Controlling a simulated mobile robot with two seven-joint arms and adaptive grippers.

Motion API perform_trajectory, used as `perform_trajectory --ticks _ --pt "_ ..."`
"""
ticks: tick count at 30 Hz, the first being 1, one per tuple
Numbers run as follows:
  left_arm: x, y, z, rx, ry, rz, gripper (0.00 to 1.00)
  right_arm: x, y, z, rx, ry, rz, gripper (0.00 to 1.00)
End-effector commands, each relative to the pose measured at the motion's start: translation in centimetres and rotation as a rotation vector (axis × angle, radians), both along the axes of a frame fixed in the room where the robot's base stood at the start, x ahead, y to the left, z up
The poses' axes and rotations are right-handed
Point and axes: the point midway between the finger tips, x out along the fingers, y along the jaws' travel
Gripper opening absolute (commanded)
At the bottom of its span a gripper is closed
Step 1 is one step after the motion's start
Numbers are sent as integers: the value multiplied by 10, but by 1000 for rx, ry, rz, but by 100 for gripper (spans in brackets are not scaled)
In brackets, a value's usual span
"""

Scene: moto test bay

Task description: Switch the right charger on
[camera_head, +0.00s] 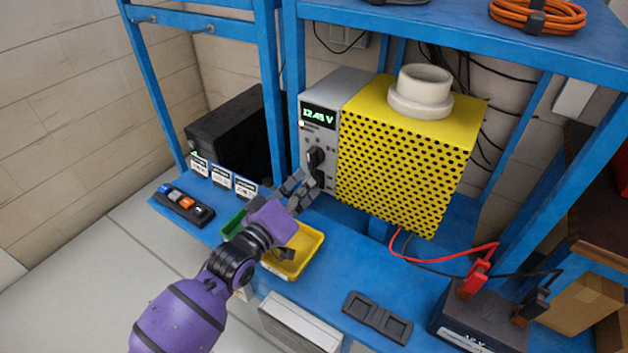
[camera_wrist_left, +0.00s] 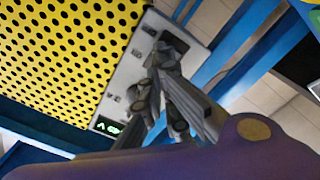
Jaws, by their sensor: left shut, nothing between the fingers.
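A grey charger panel (camera_head: 320,125) with a lit green display reading about 12.45 V and a black knob (camera_head: 316,156) stands at the left side of a yellow perforated housing (camera_head: 405,150). My purple left arm reaches up from below, and its left gripper (camera_head: 304,183) is shut and empty just below the knob, close to the lower panel. Contact cannot be told. In the left wrist view the shut fingers (camera_wrist_left: 165,60) overlap the grey panel (camera_wrist_left: 128,75), and its green display (camera_wrist_left: 108,126) shows behind. A black box (camera_head: 232,135) with a small green light stands further left.
Blue frame posts (camera_head: 270,95) stand left of the panel. Yellow and green trays (camera_head: 308,246) lie under my arm. A battery (camera_head: 485,318) with a red and a black clamp sits front right. A small button strip (camera_head: 182,204) lies at the left edge.

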Motion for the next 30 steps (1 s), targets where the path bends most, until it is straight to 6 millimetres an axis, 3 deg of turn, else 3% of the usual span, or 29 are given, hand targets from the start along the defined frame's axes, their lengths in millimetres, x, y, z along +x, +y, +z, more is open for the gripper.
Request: perform_trajectory --ticks 18,30 --pt "-41 30 1 2 -1 0 0 26 2 26 2 -54 4 40" --pt "-58 41 1 0 -2 -1 0 28 1 32 2 -60 3 40"
